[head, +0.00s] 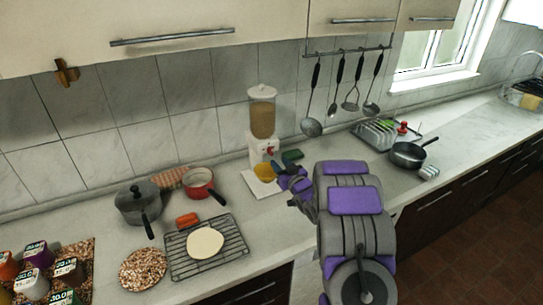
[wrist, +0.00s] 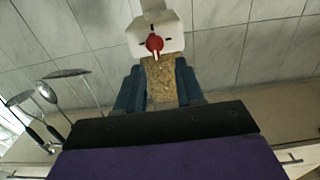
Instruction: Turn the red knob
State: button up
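The red knob (head: 270,149) is on the front of a white dispenser (head: 256,146) with a clear container of brown grains on top. The wrist view is upside down and shows the knob (wrist: 155,43) on the white body, just beyond my fingertips. My gripper (head: 283,161) is in front of the dispenser, to the lower right of the knob in the head view. Its two blue fingers (wrist: 158,70) are apart, with the grain container (wrist: 161,85) visible behind the gap. No contact with the knob is visible.
A yellow bowl (head: 265,171) stands on a white board (head: 258,185) below the knob, close to my gripper. A red pot (head: 199,183), grey pot (head: 138,205) and wire rack (head: 180,262) stand left. Utensils (head: 312,127) hang right; a black pan (head: 406,155) stands beyond.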

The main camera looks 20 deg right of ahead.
aim_at(272, 152)
jog(key=shift+w+d+b, duration=0.1)
jog(key=shift+w+b, duration=0.4)
jog(key=shift+w, duration=3.35)
jog(key=shift+d, duration=0.2)
jog(key=shift+c, duration=0.3)
jog(key=shift+d, duration=0.1)
jog(key=shift+c, duration=0.7)
jog(key=c, duration=0.5)
